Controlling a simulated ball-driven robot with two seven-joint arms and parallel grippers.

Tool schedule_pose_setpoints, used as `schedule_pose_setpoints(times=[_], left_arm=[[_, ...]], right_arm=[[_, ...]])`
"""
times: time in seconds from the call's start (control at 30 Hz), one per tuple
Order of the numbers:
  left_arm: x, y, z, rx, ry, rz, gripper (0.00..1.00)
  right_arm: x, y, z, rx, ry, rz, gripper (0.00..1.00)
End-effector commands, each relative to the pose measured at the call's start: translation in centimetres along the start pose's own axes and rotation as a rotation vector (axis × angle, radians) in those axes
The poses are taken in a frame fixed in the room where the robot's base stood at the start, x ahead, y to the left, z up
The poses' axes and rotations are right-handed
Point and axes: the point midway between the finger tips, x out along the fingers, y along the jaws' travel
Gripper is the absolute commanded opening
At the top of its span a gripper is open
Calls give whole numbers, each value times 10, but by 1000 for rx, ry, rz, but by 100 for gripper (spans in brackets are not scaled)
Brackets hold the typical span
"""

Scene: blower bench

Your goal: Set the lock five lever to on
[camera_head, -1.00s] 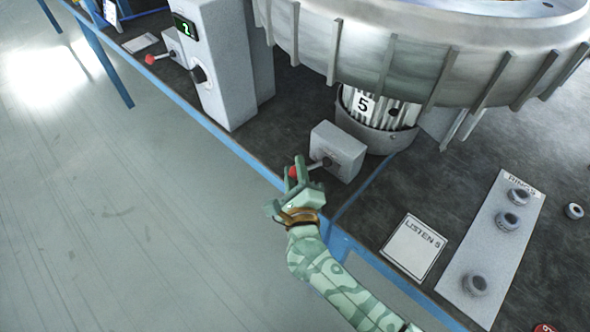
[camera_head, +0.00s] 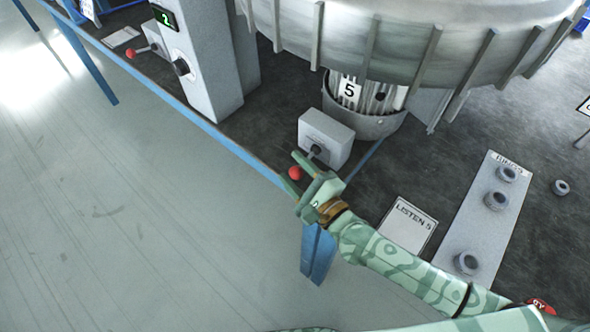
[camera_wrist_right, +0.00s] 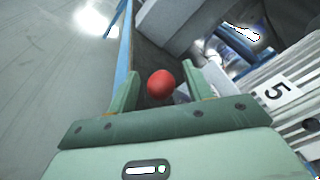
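The lever by the drum marked 5 has a red ball knob (camera_head: 295,173) and a dark shaft on a grey box (camera_head: 327,136). The shaft slants from the box down and left toward the bench edge. The box's label is too small to read. My right gripper (camera_head: 296,170) is open with its fingers on either side of the knob. In the right wrist view the red knob (camera_wrist_right: 161,84) sits between the two fingers, with gaps on both sides. My left gripper is not in view.
The drum marked 5 (camera_head: 350,90) stands behind the box under a large ribbed metal housing (camera_head: 400,45). A grey post with a green 2 display (camera_head: 165,17) and another red-knobbed lever (camera_head: 131,53) are left. A LISTEN 5 plate (camera_head: 408,226) and RINGS panel (camera_head: 480,225) lie right.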

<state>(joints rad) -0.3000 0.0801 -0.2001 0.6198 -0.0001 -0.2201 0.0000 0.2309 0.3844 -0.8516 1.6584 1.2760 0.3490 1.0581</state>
Motion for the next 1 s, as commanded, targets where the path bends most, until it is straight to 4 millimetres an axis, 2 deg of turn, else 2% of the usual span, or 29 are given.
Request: schedule_pose_setpoints(times=[0.33, 0.47, 0.57, 0.9, 1.0], left_arm=[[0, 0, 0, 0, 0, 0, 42], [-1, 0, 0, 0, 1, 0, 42], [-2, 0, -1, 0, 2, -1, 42], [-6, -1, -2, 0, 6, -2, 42], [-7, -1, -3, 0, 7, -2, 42]], right_arm=[[0, 0, 0, 0, 0, -1, 50], [-8, 0, 0, -1, 2, 0, 50], [-25, 0, 0, -1, 1, 2, 50], [-116, 1, 0, 0, 1, 4, 50], [-137, 0, 0, -1, 0, 4, 50]])
